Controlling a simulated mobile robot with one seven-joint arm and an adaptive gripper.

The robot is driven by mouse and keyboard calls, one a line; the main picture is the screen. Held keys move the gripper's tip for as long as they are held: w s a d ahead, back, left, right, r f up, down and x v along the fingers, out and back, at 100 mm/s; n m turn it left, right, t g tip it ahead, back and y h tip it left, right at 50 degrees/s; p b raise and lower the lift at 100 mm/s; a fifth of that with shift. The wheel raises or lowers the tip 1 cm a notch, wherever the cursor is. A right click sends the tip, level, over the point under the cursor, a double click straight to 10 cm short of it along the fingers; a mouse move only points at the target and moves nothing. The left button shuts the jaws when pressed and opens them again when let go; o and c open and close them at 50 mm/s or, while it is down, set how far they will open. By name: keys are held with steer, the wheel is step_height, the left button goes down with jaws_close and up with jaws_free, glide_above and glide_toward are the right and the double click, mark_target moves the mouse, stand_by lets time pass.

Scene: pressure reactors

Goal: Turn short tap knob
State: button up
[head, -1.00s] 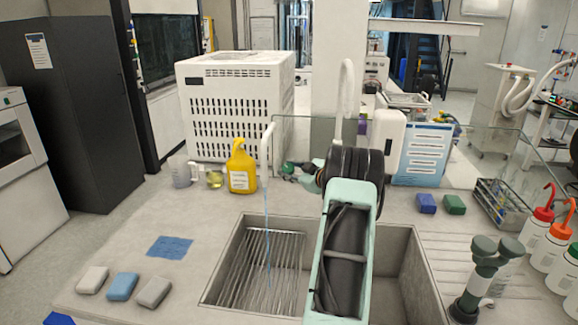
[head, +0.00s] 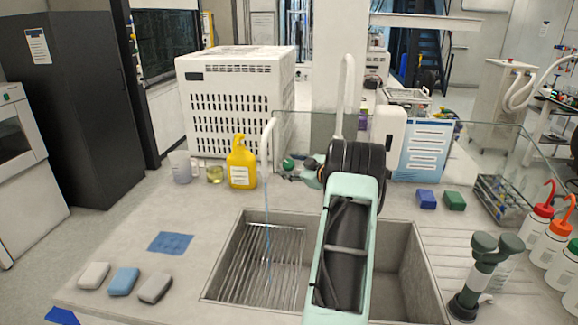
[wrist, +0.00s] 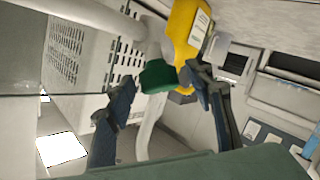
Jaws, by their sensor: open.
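The short tap (head: 268,150) is a thin white spout at the back of the sink, with a blue stream running from it into the basin. Its green knob (head: 288,163) shows to the right of the spout. In the wrist view the knob (wrist: 157,76) lies between the fingertips of my gripper (wrist: 160,84), which is open with a finger on each side. I cannot tell whether either finger touches it. In the head view my gripper (head: 305,173) is small and partly hidden by my arm.
A yellow bottle (head: 241,165) stands left of the short tap, beside a small flask (head: 215,174) and a beaker (head: 181,167). A taller white tap (head: 346,95) rises behind my arm. A glass panel (head: 480,140) stands at the right. The sink (head: 228,256) lies in front.

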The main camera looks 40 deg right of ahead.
steer(key=v, duration=1.1)
steer(key=shift+s, duration=0.3)
steer(key=shift+r, duration=0.15)
